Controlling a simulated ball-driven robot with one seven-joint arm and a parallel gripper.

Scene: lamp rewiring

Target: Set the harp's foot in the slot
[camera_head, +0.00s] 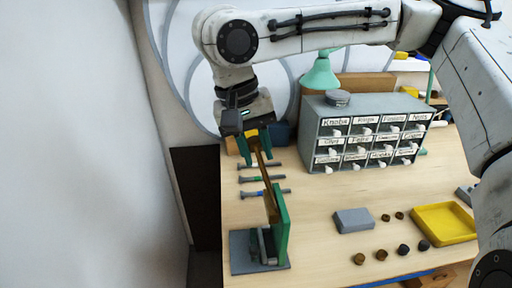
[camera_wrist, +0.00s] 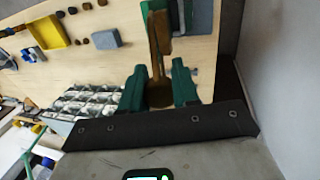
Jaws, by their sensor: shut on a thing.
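The harp (camera_head: 266,176) is a long, thin brass-brown piece, slightly tilted in the head view. My gripper (camera_head: 254,144) is shut on its upper end, with green fingers either side; the harp also shows between them in the wrist view (camera_wrist: 159,50). Its lower end reaches the stand, which has a green upright plate (camera_head: 282,225) and a grey base (camera_head: 243,252). The harp's foot is beside the green plate, above the grey blocks on the base. The slot is not clearly visible, and I cannot tell whether the foot is in it.
Several grey bolt-like tools (camera_head: 262,179) lie left of a labelled drawer cabinet (camera_head: 312,128). A grey block (camera_head: 353,220), several dark knobs (camera_head: 381,254) and a yellow tray (camera_head: 443,223) are right of the stand. The table's left edge is close to the stand.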

